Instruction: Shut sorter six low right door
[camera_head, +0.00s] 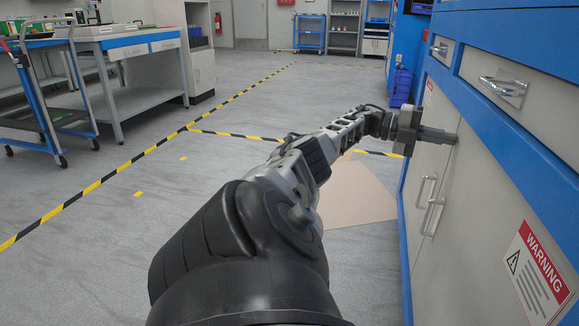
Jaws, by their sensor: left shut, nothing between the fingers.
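The sorter cabinet (520,125) stands along the right side, with a blue frame and grey fronts. Its low right door (480,215) is the nearer one and carries a red and white warning sign. The low left door (423,150) lies beyond it. Two vertical handles sit side by side at the seam between them. The right door looks flush or nearly flush; a small gap cannot be told. My left gripper (452,137) is shut and empty, its tips at the upper part of the doors near the seam. Whether they touch is unclear. My right gripper is not in view.
Drawers with metal handles (505,88) sit above the doors. A tan mat (355,195) lies on the floor left of the cabinet. A workbench (130,65) and a blue cart (45,90) stand at the left. The floor between is clear, with yellow-black tape lines.

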